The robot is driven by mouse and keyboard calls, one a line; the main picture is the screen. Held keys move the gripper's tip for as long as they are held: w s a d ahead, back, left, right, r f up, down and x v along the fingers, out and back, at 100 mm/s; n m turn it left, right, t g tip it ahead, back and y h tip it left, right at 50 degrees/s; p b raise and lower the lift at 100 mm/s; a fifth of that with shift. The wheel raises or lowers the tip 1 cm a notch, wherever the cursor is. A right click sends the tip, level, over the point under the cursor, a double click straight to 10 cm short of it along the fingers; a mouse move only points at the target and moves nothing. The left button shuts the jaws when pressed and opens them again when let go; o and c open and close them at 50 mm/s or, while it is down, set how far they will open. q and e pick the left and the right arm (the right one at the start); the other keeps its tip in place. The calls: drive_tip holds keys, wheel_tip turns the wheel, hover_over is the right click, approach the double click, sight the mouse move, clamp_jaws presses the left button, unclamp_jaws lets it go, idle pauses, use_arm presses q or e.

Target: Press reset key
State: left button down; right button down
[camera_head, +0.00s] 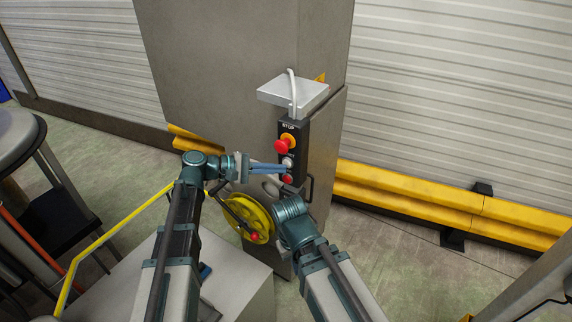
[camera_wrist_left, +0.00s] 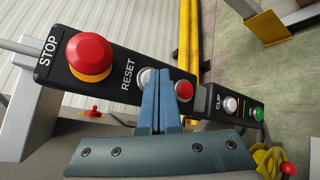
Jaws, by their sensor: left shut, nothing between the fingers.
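The black control panel (camera_head: 297,135) is on the grey cabinet, with a large red STOP knob (camera_head: 283,146) on a yellow collar. Below the knob is a white button (camera_head: 287,161), beside the word RESET in the left wrist view (camera_wrist_left: 144,77). Under it is a small red button (camera_wrist_left: 184,90). My left gripper (camera_head: 286,170) is shut and empty, its blue fingers pointing at the panel. In the left wrist view its tips (camera_wrist_left: 159,74) partly cover the white button; contact cannot be told. My right arm (camera_head: 292,222) is lower right, its fingers not clear.
A yellow wheel (camera_head: 247,219) sits just below the panel, close to both arms. A second panel with CLIP and more buttons (camera_wrist_left: 231,104) shows in the left wrist view. A yellow rail (camera_head: 400,194) runs along the right wall. Open floor lies at right.

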use_arm(q)
drive_tip(key=shift+s+a, duration=0.3)
drive_tip(key=shift+s, duration=0.15)
drive_tip(key=s+a, duration=0.1)
drive_tip(key=s, duration=0.1)
drive_tip(key=s+a, duration=0.2)
idle(0.5)
idle(0.6)
